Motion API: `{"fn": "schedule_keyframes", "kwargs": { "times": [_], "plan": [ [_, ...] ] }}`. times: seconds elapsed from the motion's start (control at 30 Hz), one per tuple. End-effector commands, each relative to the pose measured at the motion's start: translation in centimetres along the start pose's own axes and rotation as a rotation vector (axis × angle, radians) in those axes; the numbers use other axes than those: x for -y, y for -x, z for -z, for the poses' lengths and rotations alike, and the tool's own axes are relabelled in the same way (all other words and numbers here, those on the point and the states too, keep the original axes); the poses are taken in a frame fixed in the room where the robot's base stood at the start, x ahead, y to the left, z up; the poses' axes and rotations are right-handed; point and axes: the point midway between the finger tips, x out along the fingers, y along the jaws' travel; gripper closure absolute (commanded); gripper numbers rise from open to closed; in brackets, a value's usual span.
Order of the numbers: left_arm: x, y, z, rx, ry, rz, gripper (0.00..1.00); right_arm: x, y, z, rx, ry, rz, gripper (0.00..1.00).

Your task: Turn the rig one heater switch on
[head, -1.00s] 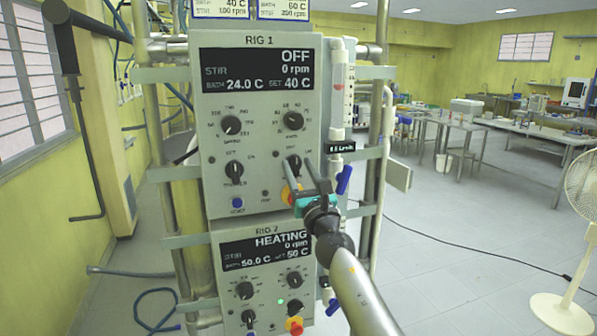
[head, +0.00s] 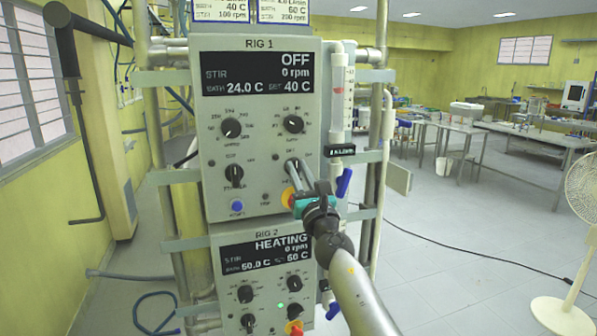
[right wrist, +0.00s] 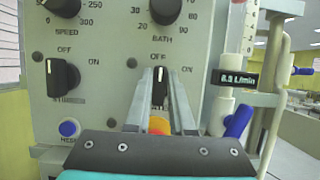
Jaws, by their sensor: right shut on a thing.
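The rig one panel (head: 215,175) is a grey box whose display (head: 257,72) reads OFF, 0 rpm, bath 24.0 C, set 40 C. Its heater switch is a black knob (right wrist: 160,84) at lower right, with its white mark up toward OFF; ON is printed to its right. My right gripper (head: 292,164) is at this knob, and its two fingers (right wrist: 160,80) are shut on the knob's sides. In the head view the fingers mostly hide the knob. My left gripper is not in view.
The stirrer switch (head: 234,175) and a blue reset button (head: 236,206) are to the left. A red and yellow button (head: 287,197) lies just below the fingers. A blue-handled valve (head: 343,182) is close on the right. The rig two panel (head: 228,285), reading HEATING, is below.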

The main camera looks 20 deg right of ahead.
Motion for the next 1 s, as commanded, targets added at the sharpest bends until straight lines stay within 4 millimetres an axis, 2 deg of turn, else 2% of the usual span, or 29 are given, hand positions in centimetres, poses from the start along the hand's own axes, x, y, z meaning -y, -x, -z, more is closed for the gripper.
{"fn": "schedule_keyframes", "kwargs": {
  "times": [0.53, 1.0],
  "plan": [
    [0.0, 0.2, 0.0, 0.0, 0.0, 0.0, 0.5, 0.0, 0.0, 0.1, -0.001, -0.063, 0.026, 1.0],
    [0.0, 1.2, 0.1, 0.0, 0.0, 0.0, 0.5, 0.1, 0.0, 0.0, -0.002, -0.419, 0.173, 1.0]
  ]
}}
